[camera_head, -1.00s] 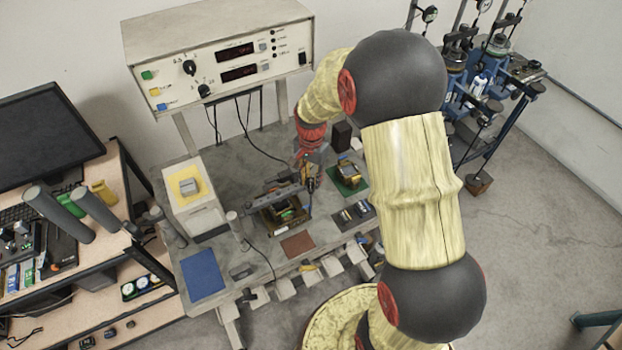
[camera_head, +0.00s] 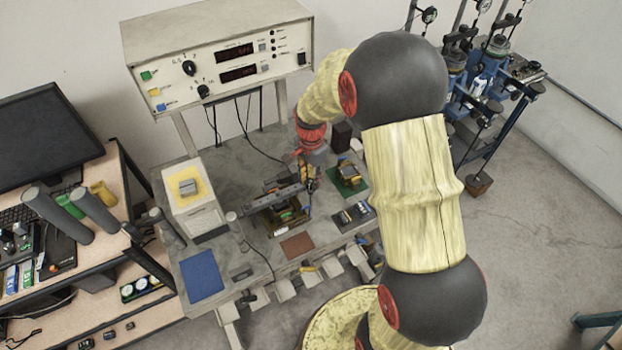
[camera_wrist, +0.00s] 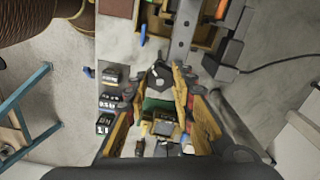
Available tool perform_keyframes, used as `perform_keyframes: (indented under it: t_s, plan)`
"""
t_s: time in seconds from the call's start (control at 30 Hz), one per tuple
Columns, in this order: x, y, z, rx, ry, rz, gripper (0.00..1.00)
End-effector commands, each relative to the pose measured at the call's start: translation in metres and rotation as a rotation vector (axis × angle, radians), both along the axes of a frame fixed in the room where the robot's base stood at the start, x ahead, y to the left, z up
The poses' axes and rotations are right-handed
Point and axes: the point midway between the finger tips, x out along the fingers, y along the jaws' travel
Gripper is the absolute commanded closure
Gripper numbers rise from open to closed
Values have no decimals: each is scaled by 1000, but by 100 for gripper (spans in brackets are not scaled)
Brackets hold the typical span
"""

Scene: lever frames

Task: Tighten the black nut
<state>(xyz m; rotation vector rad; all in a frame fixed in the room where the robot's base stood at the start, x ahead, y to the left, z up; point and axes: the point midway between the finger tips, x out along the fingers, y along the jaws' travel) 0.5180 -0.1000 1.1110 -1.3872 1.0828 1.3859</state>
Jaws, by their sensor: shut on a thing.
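In the wrist view my gripper (camera_wrist: 162,70) has its two orange-and-black fingers closed in on a small dark piece, which looks like the black nut (camera_wrist: 159,79). The nut sits between the fingertips, beside a long grey bar (camera_wrist: 184,32). In the head view my gripper (camera_head: 307,178) points down at the right end of the bar (camera_head: 277,197), over the bench fixture (camera_head: 284,216). The nut is too small and hidden to make out there. How far the nut is threaded cannot be told.
A green mat (camera_head: 345,190) with a small device lies right of the fixture. A blue mat (camera_head: 201,277) and a brown mat (camera_head: 297,246) lie on the bench. A control box (camera_head: 225,60) stands at the back. A cable (camera_wrist: 275,64) runs near the bar.

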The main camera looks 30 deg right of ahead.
Motion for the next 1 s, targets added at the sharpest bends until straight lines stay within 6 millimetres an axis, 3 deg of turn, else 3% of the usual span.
perform_keyframes:
  t_s: [0.03,0.07,0.37,0.73,1.0]
  plan:
    - [1,0,1,0,-2,-1,100]
    - [1,0,1,0,-2,-1,74]
    - [0,0,0,0,-1,0,57]
    - [1,0,5,0,-2,0,57]
    - [2,0,50,-1,-5,0,57]
